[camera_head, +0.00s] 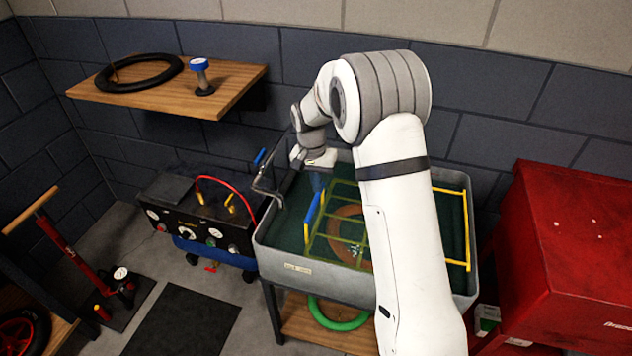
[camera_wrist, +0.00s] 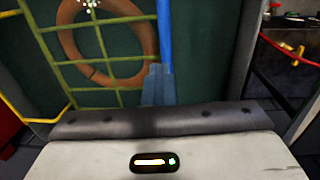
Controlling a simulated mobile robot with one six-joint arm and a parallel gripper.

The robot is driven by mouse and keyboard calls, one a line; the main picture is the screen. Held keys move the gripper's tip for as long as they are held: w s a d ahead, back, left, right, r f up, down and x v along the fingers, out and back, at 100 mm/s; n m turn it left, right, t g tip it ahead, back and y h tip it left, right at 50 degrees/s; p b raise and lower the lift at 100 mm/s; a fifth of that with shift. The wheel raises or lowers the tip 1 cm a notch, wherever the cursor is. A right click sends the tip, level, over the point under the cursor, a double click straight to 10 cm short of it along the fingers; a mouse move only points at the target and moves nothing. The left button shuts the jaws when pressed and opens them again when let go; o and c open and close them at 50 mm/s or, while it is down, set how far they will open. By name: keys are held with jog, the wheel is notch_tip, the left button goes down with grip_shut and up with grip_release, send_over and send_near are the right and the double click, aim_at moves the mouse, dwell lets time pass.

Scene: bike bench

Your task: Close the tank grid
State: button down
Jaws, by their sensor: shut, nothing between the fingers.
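The grey tank (camera_head: 275,238) stands against the back wall with dark green water in it. A yellow grid (camera_head: 333,242) spans part of it, with a blue handle (camera_head: 312,214) on its left edge. In the wrist view the grid (camera_wrist: 97,53) is at left and the handle (camera_wrist: 164,30) runs up from my gripper. A brown-orange ring (camera_wrist: 66,42) shows behind the bars. My gripper (camera_head: 317,184) points down over the tank's back left part; its shut, empty fingers (camera_wrist: 158,84) appear close to the handle's end. I cannot tell whether they touch. My arm hides the grid's right part.
A yellow frame (camera_head: 466,230) is at the tank's right side. A grey tap (camera_head: 265,180) with a blue lever rises at the left rim. A black control box (camera_head: 195,225) stands left, a red cabinet (camera_head: 570,250) right. A wooden shelf (camera_head: 235,85) is above left.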

dwell(0.8)
jog(key=c, duration=1.4)
grip_release()
notch_tip(320, 180, up, 8)
jog(key=shift+w+a+b, duration=0.2)
jog(key=shift+a+b, duration=0.15)
jog(key=shift+a, duration=0.05)
jog(key=shift+f, duration=0.1)
